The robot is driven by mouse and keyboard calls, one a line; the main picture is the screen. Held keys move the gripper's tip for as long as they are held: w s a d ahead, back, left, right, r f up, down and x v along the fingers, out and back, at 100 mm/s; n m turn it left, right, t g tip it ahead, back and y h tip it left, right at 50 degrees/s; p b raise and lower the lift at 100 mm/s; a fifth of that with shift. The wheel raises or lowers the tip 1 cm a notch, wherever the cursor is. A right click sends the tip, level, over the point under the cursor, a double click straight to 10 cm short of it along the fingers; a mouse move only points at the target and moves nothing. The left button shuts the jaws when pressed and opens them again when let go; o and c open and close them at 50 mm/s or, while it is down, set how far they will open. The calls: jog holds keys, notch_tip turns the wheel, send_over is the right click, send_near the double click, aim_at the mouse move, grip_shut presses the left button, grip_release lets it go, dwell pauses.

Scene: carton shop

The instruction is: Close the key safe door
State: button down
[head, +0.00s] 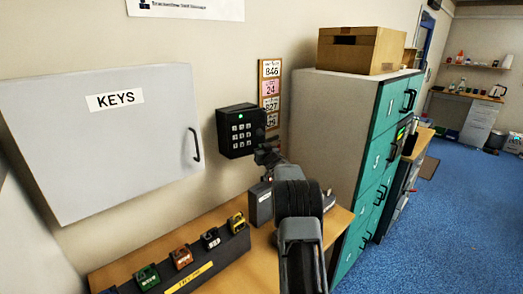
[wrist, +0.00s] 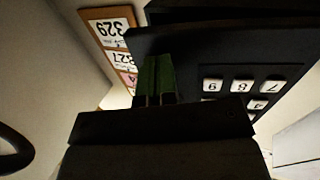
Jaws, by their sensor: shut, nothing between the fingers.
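The key safe (head: 240,131) is a small black box on the wall with a white-buttoned keypad and a lit green light on its front. The keypad front also shows upside down in the wrist view (wrist: 220,60). I cannot tell whether its door is fully flush or slightly ajar. My gripper (head: 266,153) is shut and empty at the lower right corner of the safe. In the wrist view the closed fingers (wrist: 155,75) overlap the safe's dark edge. I cannot tell whether they touch it. My arm hides part of the bench below.
A white KEYS cabinet (head: 105,130) with a dark handle hangs on the left. A number board (head: 270,92) is right of the safe. Below is a wooden bench (head: 220,280) with a key rack (head: 185,277). A teal-fronted cabinet (head: 335,120) bearing a carton (head: 358,50) stands right. Blue floor is open beyond.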

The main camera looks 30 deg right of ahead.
jog(key=shift+a+p+x, duration=0.25)
jog(key=shift+p+x, duration=0.4)
jog(key=shift+x, duration=0.4)
jog(key=s+d+b, duration=0.1)
jog(key=s+b, duration=0.1)
jog(key=s, duration=0.6)
jog(key=shift+s+d, duration=0.3)
jog(key=shift+s, duration=0.1)
